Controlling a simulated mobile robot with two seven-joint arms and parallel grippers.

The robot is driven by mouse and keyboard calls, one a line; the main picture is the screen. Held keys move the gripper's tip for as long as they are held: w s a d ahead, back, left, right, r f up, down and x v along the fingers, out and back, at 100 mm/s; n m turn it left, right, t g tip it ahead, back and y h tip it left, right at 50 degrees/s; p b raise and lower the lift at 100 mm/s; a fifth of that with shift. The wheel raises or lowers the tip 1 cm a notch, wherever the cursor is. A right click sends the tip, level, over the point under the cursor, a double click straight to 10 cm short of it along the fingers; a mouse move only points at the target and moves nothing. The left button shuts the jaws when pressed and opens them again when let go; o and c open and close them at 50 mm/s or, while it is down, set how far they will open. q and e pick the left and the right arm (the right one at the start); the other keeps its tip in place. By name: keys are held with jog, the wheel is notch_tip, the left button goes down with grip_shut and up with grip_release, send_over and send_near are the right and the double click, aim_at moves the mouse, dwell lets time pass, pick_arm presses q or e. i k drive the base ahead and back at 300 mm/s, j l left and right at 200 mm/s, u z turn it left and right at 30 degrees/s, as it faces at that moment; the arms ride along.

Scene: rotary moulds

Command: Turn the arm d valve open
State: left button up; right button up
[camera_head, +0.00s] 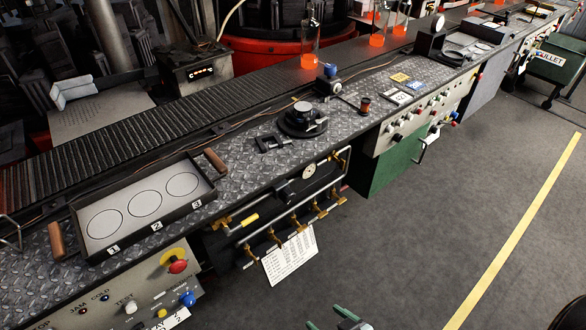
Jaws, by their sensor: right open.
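Several small brass valves (296,219) sit in a row on a pipe manifold under the front edge of the bench. A yellow-handled lever (250,219) is at the manifold's upper left, and a round gauge (309,170) is above the row. Valve labels are too small to read, so I cannot tell which one is arm d. My right gripper (332,320) shows only partly at the bottom edge, with green fingertips. It is open, apart from the manifold and below it in the picture. My left gripper is not in view.
A printed sheet (290,258) hangs below the valves. A tray (145,205) with three numbered circles sits on the bench at left. A control panel with a red button (176,261) is at lower left. A green box (390,163) stands right of the manifold. The floor (440,220) is clear.

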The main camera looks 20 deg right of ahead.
aim_at(321, 214)
jog(key=i+l+z, duration=0.25)
jog(key=z, duration=0.15)
jog(key=i+l+z, duration=0.1)
jog(key=i+z, duration=0.35)
jog(key=i+l+u, duration=0.15)
jog(key=l+u, duration=0.25)
jog(key=l, duration=0.75)
jog(key=l+u, duration=0.4)
jog(key=l, duration=0.75)
